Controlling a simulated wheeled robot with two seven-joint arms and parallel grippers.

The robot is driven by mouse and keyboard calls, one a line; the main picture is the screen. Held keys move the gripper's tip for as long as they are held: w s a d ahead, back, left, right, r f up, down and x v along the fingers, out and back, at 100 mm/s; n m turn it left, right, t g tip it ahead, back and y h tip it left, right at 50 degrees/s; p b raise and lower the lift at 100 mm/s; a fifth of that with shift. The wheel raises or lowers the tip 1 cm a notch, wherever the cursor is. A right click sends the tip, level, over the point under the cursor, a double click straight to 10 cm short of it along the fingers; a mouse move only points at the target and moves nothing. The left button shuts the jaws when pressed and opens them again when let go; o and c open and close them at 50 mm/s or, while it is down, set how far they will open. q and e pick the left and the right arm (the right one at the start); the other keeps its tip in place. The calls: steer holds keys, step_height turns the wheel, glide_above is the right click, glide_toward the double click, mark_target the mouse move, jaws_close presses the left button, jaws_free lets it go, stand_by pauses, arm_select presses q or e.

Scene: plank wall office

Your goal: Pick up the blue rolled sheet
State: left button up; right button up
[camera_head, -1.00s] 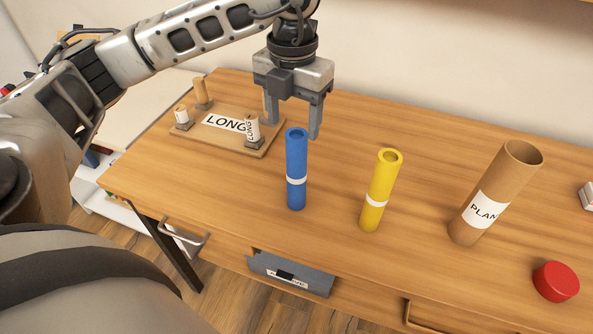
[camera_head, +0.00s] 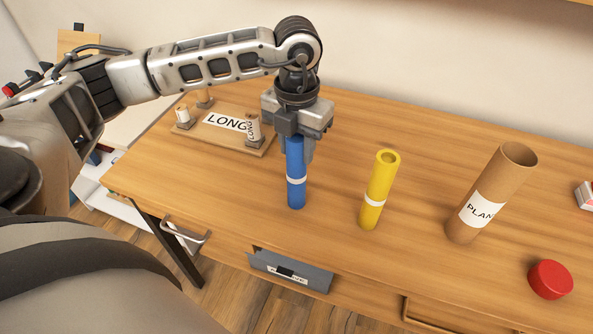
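The blue rolled sheet (camera_head: 296,185) stands upright on the wooden desk, with a white band around its middle. My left gripper (camera_head: 299,150) is lowered over its top from above. One finger shows beside the right of the roll's upper part; the other finger is mostly hidden behind the roll. The roll's top end is hidden by the gripper body. I cannot tell whether the fingers touch the roll. My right gripper is not in view.
A yellow rolled sheet (camera_head: 379,190) stands to the right. Farther right are a brown tube (camera_head: 489,195) marked "PLAN" and a red cap (camera_head: 550,279). A wooden board (camera_head: 213,133) labelled "LONG" with short pegs lies behind left. A grey drawer tray (camera_head: 291,273) juts from the desk's front.

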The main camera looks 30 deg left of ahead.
arm_select(q)
steer(key=shift+c, duration=0.8)
steer(key=shift+r, duration=0.15)
